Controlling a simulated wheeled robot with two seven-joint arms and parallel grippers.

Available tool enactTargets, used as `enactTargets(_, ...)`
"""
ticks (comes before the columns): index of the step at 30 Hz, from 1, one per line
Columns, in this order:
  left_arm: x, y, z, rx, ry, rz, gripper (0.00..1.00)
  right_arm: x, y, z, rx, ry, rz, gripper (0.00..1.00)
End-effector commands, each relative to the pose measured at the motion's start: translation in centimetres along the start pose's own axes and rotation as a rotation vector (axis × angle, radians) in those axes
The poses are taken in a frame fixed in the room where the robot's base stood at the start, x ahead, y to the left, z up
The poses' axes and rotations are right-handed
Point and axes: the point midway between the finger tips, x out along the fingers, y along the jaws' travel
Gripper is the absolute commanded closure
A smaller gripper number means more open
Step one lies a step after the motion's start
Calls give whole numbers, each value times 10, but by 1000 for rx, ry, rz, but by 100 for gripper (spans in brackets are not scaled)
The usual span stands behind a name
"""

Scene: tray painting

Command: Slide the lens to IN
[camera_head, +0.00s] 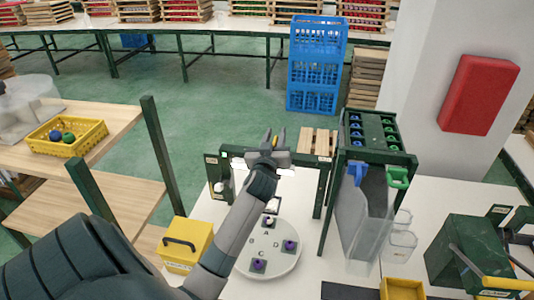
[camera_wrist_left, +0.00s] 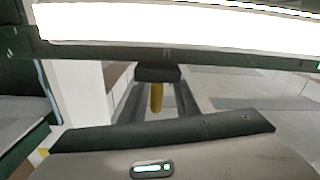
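A green frame (camera_head: 225,160) stands on the white table, with a pale bar along it. My left gripper (camera_head: 275,134) is at the top of this frame, with a small yellow piece showing between its fingers. In the left wrist view, a yellow peg (camera_wrist_left: 156,97) sticks out from a dark block (camera_wrist_left: 158,73) under the long bright bar (camera_wrist_left: 160,22). The fingers of my left gripper (camera_wrist_left: 157,103) stand on both sides of the peg, with gaps showing, so it looks open around it. The lens itself and any IN mark cannot be made out. My right gripper is not in view.
A round white plate (camera_head: 285,262) with lettered spots and small dark blocks lies below the frame. A yellow box (camera_head: 184,240) stands left of my arm. A green rack (camera_head: 372,150) with clear bins is close on the right. A dark green box (camera_head: 458,250) stands farther right.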

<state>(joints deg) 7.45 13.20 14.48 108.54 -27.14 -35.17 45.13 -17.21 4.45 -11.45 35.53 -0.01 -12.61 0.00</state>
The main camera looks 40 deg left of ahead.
Motion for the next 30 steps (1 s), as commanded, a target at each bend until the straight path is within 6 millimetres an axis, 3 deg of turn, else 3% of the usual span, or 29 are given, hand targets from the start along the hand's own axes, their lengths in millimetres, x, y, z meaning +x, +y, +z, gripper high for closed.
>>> enactTargets(8, -43, -1, 4, -2, -1, 0, 72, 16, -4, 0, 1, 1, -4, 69)
enactTargets(21, -130, -2, 3, -3, -1, -1, 72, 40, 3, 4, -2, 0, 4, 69)
enactTargets(30, -159, -2, 1, -2, -2, -2, 72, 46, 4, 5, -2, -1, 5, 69)
